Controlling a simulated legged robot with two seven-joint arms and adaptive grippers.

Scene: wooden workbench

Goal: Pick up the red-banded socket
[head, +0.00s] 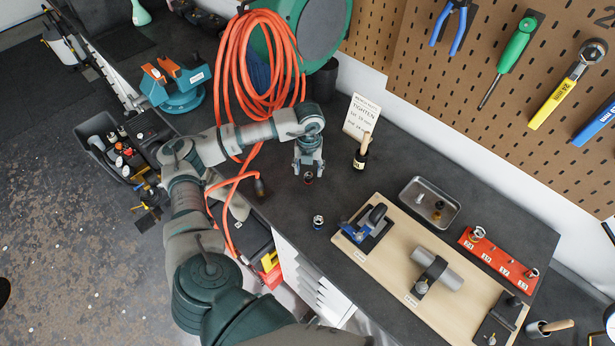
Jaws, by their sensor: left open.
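The red-banded socket (308,178) is a small dark cylinder with a reddish band, standing on the dark bench top. My left gripper (308,171) points down right over it, with the fingers open. The fingers hide part of the socket, and I cannot tell whether they touch it. A second socket with a blue band (318,222) stands apart, nearer the bench's front edge. My right gripper is not in view.
A wooden board (390,262) with a blue clamp (369,228) lies to the right. Behind it are a metal tray (455,222) and a red socket rail (497,261). A brush pot (360,160), a note card (361,117) and an orange hose (229,75) are near the gripper.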

